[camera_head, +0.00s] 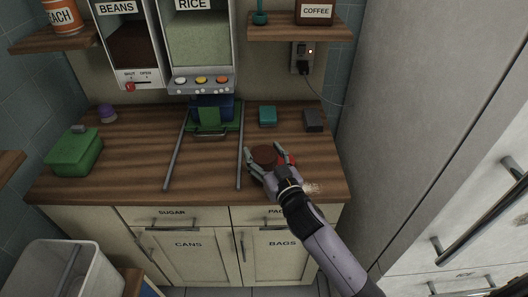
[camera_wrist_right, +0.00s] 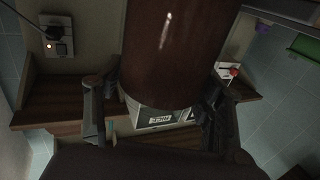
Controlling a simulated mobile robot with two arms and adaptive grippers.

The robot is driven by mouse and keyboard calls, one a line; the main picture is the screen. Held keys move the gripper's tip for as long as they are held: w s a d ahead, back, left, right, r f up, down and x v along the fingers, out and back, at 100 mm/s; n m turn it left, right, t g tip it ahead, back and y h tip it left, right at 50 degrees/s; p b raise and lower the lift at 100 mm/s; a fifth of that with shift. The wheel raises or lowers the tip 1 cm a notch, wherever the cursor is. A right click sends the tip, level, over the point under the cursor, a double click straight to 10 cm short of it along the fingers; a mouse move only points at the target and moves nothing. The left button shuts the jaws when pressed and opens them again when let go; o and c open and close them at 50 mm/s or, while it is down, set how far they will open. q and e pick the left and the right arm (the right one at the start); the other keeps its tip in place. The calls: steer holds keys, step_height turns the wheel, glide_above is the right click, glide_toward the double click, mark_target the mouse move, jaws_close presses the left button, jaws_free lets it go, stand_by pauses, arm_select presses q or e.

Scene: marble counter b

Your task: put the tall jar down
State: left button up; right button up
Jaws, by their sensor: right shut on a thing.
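The tall jar, a dark brown cylinder with a round top (camera_head: 265,154), is held in my right gripper (camera_head: 268,166) over the front right part of the wooden counter. In the right wrist view the jar (camera_wrist_right: 165,50) is large and stands between the two fingers (camera_wrist_right: 157,105), one on each side. I cannot tell whether its base touches the counter. Something red (camera_head: 285,160) shows beside the right finger, partly hidden by it. My left gripper is not in view.
Two thin grey rails (camera_head: 174,155) run along the wooden counter (camera_head: 140,170) left of the jar. A green tray with a blue container (camera_head: 210,108), a teal block (camera_head: 267,116) and a dark block (camera_head: 313,120) stand behind. A green box (camera_head: 75,152) is far left. Counter between the left rail and green box is clear.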

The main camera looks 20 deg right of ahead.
steer(key=o, duration=1.8)
steer(key=shift+f, duration=0.1)
steer(key=shift+r, duration=0.2)
steer(key=shift+s+f, duration=0.15)
steer(key=shift+s, duration=0.15)
steer(key=s+d+b, duration=0.1)
steer(key=s+b, duration=0.1)
steer(key=s, duration=0.9)
steer(key=shift+s+d, duration=0.15)
steer(key=shift+s, duration=0.05)
